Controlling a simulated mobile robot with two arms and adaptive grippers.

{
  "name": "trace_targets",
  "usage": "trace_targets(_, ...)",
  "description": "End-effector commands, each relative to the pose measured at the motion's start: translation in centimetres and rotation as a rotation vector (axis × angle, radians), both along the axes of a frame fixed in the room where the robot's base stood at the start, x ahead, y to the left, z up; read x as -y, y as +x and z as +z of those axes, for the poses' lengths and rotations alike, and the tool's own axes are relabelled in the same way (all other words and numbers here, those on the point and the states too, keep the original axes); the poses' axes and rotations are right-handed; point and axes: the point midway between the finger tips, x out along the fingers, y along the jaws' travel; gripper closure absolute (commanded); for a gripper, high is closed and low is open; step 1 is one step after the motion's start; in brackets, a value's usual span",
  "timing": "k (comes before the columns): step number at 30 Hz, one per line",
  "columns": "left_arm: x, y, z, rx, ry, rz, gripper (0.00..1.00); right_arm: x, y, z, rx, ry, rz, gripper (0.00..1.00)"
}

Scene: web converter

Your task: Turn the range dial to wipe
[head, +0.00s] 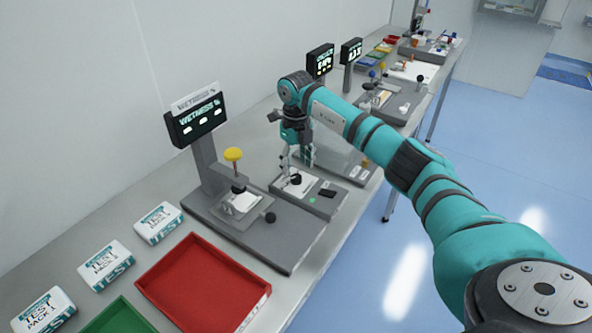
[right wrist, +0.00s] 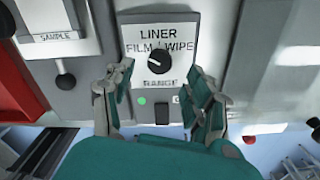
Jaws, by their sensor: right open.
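The range dial (right wrist: 159,60) is a round black knob on a white plate (right wrist: 184,25). The plate reads LINER above it, FILM to its left, WIPE to its right and RANGE below. A pale mark shows on the knob's left part, but I cannot tell exactly where it points. My right gripper (right wrist: 161,70) is open, its fingers on either side of the dial and apart from it. In the head view my right gripper (head: 297,158) hangs pointing down above the dial (head: 296,179). My left gripper is not in view.
A wetness meter with a display (head: 197,120) and a yellow-topped plunger (head: 233,155) stands left of the dial box. A red tray (head: 192,290) and several test packs (head: 106,265) lie nearer. A green light (right wrist: 142,100) and a dark switch (right wrist: 161,108) sit below the dial.

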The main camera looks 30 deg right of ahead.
Motion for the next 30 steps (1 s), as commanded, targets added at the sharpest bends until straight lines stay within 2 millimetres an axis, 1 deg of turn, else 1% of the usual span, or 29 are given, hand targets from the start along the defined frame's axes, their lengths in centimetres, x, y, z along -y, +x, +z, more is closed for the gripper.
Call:
trace_targets(1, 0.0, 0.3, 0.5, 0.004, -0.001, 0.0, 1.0, 0.0, -0.1, -0.8, -0.004, 0.002, -0.001, 0.45)
trace_targets(4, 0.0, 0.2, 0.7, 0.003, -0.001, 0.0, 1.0, -0.1, 0.0, -2.3, -0.003, 0.002, 0.0, 0.45)
trace_targets(9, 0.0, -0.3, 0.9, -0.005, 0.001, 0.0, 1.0, 0.0, 0.0, -3.8, -0.001, 0.001, 0.0, 0.45)
trace_targets(15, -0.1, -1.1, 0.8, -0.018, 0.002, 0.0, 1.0, 0.0, 0.0, -4.2, 0.001, 0.001, 0.001, 0.45)
trace_targets(19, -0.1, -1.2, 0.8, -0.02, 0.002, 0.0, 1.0, 0.0, 0.0, -4.2, 0.001, 0.001, 0.0, 0.45)
trace_targets(30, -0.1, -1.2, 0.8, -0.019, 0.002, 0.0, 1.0, 0.0, 0.0, -4.1, 0.0, 0.001, 0.0, 0.93)
